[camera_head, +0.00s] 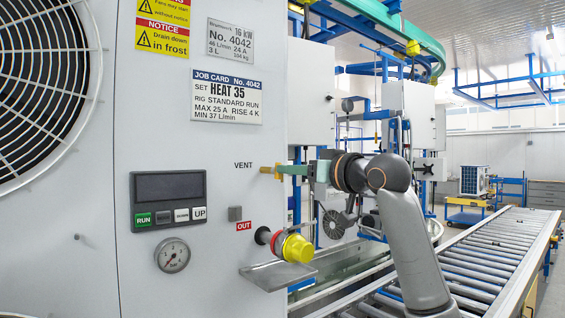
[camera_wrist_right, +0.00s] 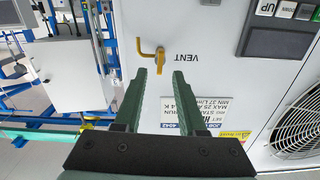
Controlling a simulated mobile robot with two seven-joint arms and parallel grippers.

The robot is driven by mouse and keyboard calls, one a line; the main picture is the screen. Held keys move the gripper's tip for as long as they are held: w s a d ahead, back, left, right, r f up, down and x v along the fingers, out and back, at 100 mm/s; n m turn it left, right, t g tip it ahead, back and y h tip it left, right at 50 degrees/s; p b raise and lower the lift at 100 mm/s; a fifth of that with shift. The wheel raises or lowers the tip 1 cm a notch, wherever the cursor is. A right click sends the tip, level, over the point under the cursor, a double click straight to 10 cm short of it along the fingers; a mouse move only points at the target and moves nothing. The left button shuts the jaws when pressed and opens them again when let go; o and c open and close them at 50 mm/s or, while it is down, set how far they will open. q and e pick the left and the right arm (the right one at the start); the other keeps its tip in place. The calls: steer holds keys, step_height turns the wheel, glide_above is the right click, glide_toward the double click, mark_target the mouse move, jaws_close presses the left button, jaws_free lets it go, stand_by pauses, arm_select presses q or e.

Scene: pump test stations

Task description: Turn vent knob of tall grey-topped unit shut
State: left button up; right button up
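The large pale unit (camera_head: 150,130) fills the left of the head view; its top is out of view. The brass-yellow vent knob (camera_head: 271,170) is on its front beside the word VENT. In the right wrist view the knob (camera_wrist_right: 152,54) is a bent lever with one arm pointing up and one lying towards the label. My right gripper (camera_head: 290,170) comes from the right with its green fingers pointing at the knob. In the wrist view its fingers (camera_wrist_right: 160,72) are apart and empty, with the knob just beyond the tips. Contact cannot be told. My left gripper is not in view.
Below the knob, a red and yellow outlet fitting (camera_head: 290,247) sticks out over a small metal shelf (camera_head: 278,275). A control panel (camera_head: 168,200) and a gauge (camera_head: 173,255) are to the left. A roller conveyor (camera_head: 480,265) runs along the right.

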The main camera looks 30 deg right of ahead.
steer(key=shift+w+a+p, duration=0.15)
steer(key=shift+w+p, duration=0.35)
steer(key=shift+w, duration=1.6)
steer(key=shift+c, duration=0.2)
jaws_close()
